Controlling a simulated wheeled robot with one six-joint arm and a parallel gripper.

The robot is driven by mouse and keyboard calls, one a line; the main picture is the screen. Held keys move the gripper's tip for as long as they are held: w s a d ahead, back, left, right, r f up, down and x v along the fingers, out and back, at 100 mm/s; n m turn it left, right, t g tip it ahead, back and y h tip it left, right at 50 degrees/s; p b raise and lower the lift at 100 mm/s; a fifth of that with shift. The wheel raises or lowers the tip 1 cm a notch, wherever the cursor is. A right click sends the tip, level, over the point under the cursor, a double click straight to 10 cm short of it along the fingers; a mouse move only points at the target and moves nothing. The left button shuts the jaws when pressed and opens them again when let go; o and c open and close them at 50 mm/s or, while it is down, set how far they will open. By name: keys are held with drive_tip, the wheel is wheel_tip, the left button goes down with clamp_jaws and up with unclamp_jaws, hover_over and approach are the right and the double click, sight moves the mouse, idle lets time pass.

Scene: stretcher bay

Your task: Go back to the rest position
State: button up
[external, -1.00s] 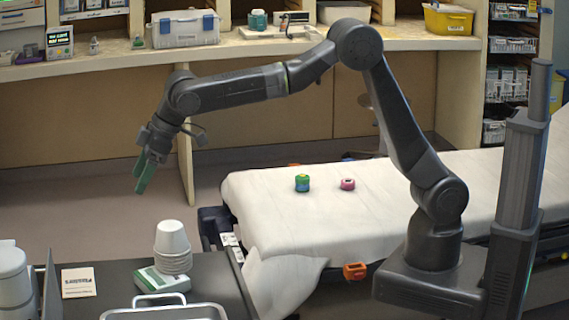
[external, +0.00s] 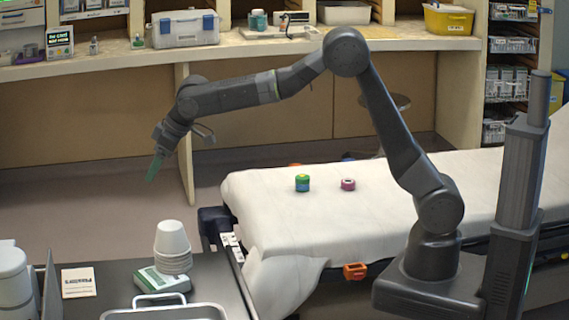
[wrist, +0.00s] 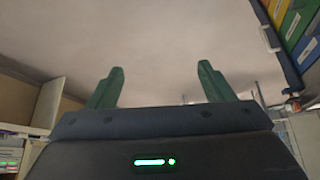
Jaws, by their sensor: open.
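My gripper (external: 155,167) hangs in the air at the left in the external view, above the floor between the back counter and the dark cart. Its green fingers point down and overlap there. In the wrist view my gripper (wrist: 160,88) shows two green fingers set wide apart with nothing between them. The arm reaches left from its base by the stretcher, its elbow raised high.
On the white stretcher (external: 400,205) stand a green-and-blue jar (external: 302,183) and a pink roll (external: 348,184). Stacked white cups (external: 173,246) stand on a scale (external: 162,281) on the dark cart (external: 110,283), near a metal tray (external: 170,313). A counter (external: 250,45) runs behind.

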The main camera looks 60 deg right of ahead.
drive_tip(key=w+d+f+m+h+b, duration=0.1)
drive_tip(key=d+f+m, duration=0.1)
drive_tip(key=d, duration=0.8)
drive_tip(key=w+d+f+m+h+b, duration=0.1)
drive_tip(key=d+f, duration=0.3)
drive_tip(key=d, duration=0.6)
drive_tip(key=w+d+f+m+h+b, duration=0.1)
drive_tip(key=w+d+f+m+b, duration=0.1)
drive_tip(key=d, duration=0.9)
drive_tip(key=shift+w+f+m+t, duration=0.3)
drive_tip(key=shift+w+f+m, duration=0.2)
drive_tip(key=shift+w+f, duration=0.1)
drive_tip(key=shift+d, duration=0.1)
